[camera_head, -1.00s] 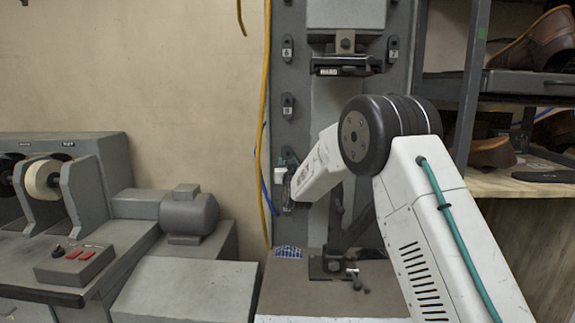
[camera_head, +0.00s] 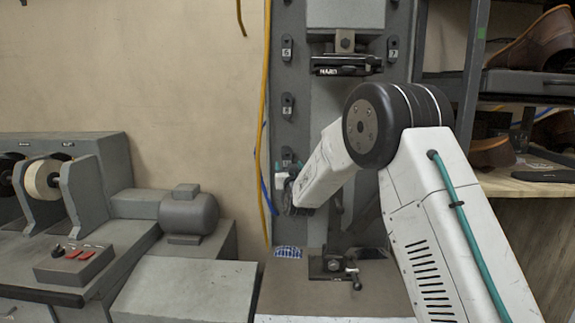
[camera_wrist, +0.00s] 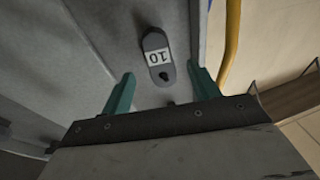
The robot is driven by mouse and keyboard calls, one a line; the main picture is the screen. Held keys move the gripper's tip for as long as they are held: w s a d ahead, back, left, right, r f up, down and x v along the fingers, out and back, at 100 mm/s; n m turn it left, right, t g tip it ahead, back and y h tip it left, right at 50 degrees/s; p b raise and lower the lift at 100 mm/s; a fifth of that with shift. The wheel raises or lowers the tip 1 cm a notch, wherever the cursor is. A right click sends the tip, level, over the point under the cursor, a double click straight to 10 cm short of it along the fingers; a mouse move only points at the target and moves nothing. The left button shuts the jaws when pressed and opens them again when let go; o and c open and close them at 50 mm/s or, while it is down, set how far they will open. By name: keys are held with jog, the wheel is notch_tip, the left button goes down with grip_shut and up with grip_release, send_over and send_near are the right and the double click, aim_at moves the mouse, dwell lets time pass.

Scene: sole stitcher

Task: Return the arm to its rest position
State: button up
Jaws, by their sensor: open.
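My white arm with a black elbow joint rises from the lower right in the head view. Its forearm slopes down and left toward the grey machine column (camera_head: 290,65). My gripper (camera_wrist: 163,76) shows in the wrist view with two green fingers spread apart and nothing held between them. Beyond the fingers, a dark oval tag numbered 10 (camera_wrist: 157,54) is fixed on the grey surface. In the head view my gripper (camera_head: 288,170) is small, partly hidden by the forearm, in front of the column's lower left side.
A yellow cable (camera_head: 262,120) hangs along the column's left edge. A metal clamp (camera_head: 335,266) sits on the bench below the forearm. Shelves with brown shoes (camera_head: 540,42) stand at the right. A grey machine with rollers (camera_head: 42,180) stands at the left. The wall area between is clear.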

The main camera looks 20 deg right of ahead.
jog(key=s+a+f+g+y, duration=0.2)
jog(key=s+f+g, duration=0.45)
jog(key=f, duration=0.45)
jog(key=s+f+n+g, duration=0.1)
jog(key=s+f+g, duration=0.25)
jog(key=s, duration=0.55)
jog(key=s+d+r+g, duration=0.1)
jog(key=s+r+g, duration=0.2)
jog(key=s, duration=1.3)
jog(key=s+d+r+g, duration=0.1)
jog(key=s+r, duration=0.4)
jog(key=s, duration=1.1)
jog(key=s+d+r+g, duration=0.1)
jog(key=s+r+g, duration=0.3)
jog(key=s, duration=1.2)
jog(key=shift+d+g, duration=0.2)
jog(key=shift+g, duration=0.1)
